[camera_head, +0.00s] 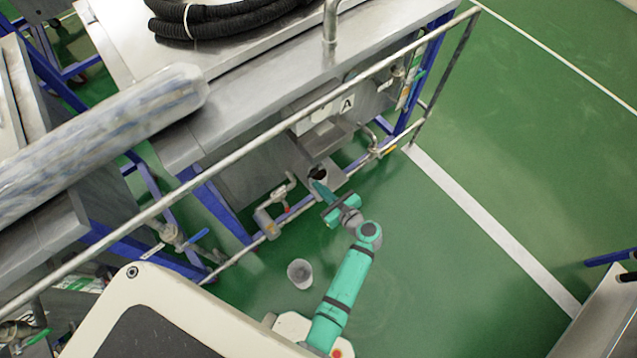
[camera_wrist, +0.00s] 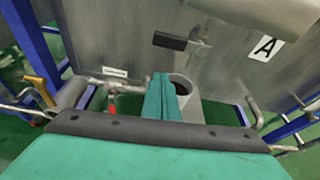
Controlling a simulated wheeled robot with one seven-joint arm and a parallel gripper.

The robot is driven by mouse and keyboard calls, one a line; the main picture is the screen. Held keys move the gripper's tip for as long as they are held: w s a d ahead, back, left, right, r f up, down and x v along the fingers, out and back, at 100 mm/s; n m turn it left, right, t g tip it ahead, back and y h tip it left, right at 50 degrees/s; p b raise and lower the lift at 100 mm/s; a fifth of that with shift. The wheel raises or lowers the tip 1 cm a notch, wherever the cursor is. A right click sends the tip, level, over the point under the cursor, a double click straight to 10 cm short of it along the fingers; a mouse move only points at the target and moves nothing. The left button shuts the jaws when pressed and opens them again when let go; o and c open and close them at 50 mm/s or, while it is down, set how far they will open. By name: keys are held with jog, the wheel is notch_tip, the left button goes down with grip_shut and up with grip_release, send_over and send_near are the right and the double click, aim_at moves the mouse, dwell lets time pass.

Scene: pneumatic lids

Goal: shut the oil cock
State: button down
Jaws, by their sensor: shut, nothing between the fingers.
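My gripper (camera_wrist: 160,78) is shut with nothing between its teal fingers. In the head view it (camera_head: 317,184) reaches toward the underside of the steel machine. In the wrist view a cock with a flat black handle (camera_wrist: 172,42) sits on the steel panel, above and just beyond my fingertips and apart from them. Its handle points left, roughly level. Below it is a grey round vessel (camera_wrist: 187,78) with a dark inside, just right of my fingers and partly hidden by them; it also shows in the head view (camera_head: 318,173). I cannot read any label naming the oil cock.
A red-handled valve (camera_wrist: 111,104) on a pipe, below a small white label (camera_wrist: 115,72), and a yellow handle (camera_wrist: 41,88) are at the left. A steel rail (camera_head: 262,173) crosses before the machine. A pale cup (camera_head: 300,272) stands on the floor.

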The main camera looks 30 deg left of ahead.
jog(key=v, duration=0.9)
jog(key=shift+f, duration=0.1)
dwell(0.3)
